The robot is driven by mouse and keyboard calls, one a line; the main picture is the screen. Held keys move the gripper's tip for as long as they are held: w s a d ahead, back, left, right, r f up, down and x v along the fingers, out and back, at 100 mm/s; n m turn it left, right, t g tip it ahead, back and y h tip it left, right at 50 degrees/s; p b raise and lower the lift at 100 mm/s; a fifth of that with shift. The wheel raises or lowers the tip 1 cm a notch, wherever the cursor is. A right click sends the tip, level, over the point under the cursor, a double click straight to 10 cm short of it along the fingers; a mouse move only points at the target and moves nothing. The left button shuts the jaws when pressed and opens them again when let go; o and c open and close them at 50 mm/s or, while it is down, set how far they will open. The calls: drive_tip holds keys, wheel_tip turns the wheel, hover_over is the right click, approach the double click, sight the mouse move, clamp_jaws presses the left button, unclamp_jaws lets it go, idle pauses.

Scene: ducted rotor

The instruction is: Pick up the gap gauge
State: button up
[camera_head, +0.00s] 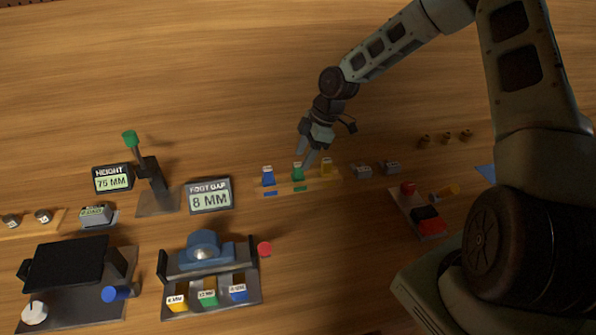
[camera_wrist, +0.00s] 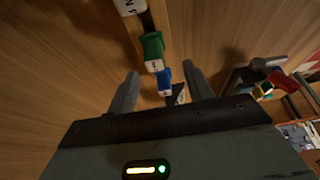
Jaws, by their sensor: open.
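A row of small labelled blocks stands on a wooden strip (camera_head: 325,182) in the head view: a blue block (camera_head: 268,176), a green block (camera_head: 298,172) and a yellow block (camera_head: 326,167). I cannot read their labels, so I cannot tell which is the gap gauge. My gripper (camera_head: 309,156) is open and points down just above and behind the green block. In the wrist view, the green block (camera_wrist: 152,46) and the blue block (camera_wrist: 164,76) show beyond my open gripper (camera_wrist: 162,84). The blue block appears between the fingers, with no clear contact.
A sign (camera_head: 209,196) reads "FOOT GAP 8 MM"; another (camera_head: 113,178) reads "HEIGHT 75 MM". A fixture (camera_head: 252,292) at the front holds yellow, green and blue labelled pieces. A tray (camera_head: 408,207) with red and black parts lies right. The table behind the strip is mostly clear.

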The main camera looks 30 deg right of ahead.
sight(299, 164)
drive_tip(key=shift+w+d+p+x, duration=0.15)
drive_tip(key=shift+p+x, duration=0.4)
drive_tip(key=shift+x, duration=0.8)
drive_tip(key=shift+w+d+p+x, duration=0.15)
drive_tip(key=shift+p+x, duration=0.4)
drive_tip(key=shift+x, duration=0.85)
drive_tip(key=shift+c, duration=0.3)
drive_tip(key=c, duration=1)
